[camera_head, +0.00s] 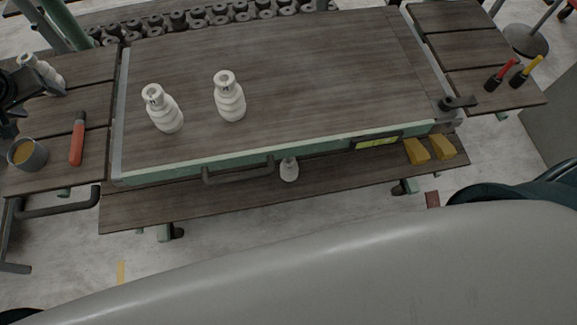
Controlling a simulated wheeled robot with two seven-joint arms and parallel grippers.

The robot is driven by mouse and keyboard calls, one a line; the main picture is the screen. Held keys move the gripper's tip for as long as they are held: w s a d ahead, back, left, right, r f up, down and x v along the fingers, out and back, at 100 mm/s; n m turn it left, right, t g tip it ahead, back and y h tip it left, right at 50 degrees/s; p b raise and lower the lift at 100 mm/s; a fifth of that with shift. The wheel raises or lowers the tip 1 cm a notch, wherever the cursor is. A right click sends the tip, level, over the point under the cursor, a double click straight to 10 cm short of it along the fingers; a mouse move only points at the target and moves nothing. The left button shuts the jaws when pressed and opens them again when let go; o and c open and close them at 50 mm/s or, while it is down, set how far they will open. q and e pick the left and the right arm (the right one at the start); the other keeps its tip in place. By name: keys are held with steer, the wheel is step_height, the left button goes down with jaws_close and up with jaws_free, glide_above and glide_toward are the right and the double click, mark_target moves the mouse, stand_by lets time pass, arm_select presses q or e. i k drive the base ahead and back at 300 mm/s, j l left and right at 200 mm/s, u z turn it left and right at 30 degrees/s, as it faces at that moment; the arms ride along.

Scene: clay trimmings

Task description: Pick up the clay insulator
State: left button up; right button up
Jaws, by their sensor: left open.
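Two white ribbed clay insulators stand on the wooden table top (300,70): one on the left (163,110) and one to its right (230,97). A third white insulator (45,72) is on the left side board, right by my left gripper (28,88). A smaller-looking white piece (289,169) shows below the table's front edge, over the lower shelf. My left gripper is dark, open and partly cut off by the left picture edge. I cannot tell whether its fingers touch the third insulator. My right gripper is out of view.
A mug of brown liquid (27,154) and a red-handled tool (77,139) are on the left board. Red (502,73) and yellow (527,70) handled tools are on the right board. Yellow blocks (416,150) lie at the lower right. The table's middle and right are clear.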

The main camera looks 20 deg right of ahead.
mark_target(290, 168)
steer(key=k+l, duration=0.25)
steer(key=k, duration=0.2)
steer(key=k+l, duration=0.2)
steer(key=k, duration=0.3)
